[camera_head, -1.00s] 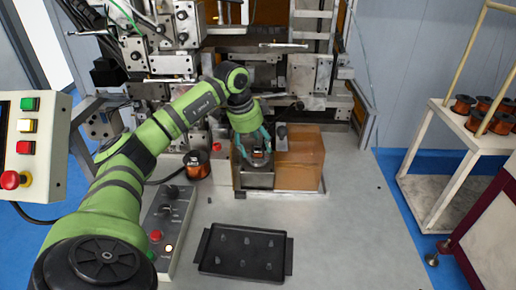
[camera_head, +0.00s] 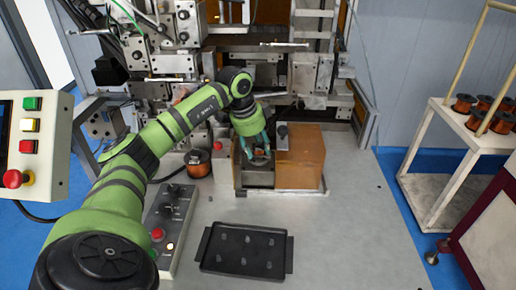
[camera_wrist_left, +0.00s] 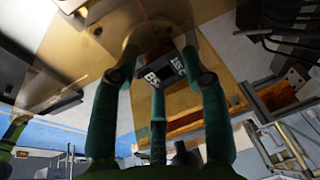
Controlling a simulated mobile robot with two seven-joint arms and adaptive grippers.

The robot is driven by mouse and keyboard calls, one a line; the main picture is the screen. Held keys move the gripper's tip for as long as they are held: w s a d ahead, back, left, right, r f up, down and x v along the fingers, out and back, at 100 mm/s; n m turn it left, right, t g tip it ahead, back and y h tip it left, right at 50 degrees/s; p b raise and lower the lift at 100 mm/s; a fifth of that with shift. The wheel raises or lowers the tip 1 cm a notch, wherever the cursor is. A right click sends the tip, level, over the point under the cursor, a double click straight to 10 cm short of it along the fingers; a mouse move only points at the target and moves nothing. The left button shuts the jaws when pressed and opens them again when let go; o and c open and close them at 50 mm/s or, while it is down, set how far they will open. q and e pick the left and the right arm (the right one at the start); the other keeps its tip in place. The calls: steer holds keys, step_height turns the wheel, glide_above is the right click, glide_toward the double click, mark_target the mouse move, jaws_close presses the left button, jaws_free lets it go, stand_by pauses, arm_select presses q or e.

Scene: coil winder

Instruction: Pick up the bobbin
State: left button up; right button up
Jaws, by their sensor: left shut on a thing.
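My left gripper (camera_head: 258,152) is at the metal fixture (camera_head: 258,177) beside the brown block, pointing down. Its teal fingers are shut on the bobbin (camera_head: 259,154), a small piece with a coppery tint, mostly hidden by the fingers in the head view. In the left wrist view the fingers (camera_wrist_left: 160,88) close around a dark piece with white lettering (camera_wrist_left: 165,68). Whether the bobbin is clear of the fixture I cannot tell. My right gripper is not in view.
A brown block (camera_head: 301,158) stands right of the fixture. A copper spool (camera_head: 198,164) and a control box (camera_head: 172,218) are to the left. A black tray (camera_head: 246,250) with several small pegs lies in front. A cart (camera_head: 450,160) with spools stands at right.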

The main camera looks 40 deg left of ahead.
arm_select(q)
step_height(320, 180, up, 10)
steer(key=b, duration=0.2)
steer(key=shift+f, duration=0.1)
stand_by(0.4)
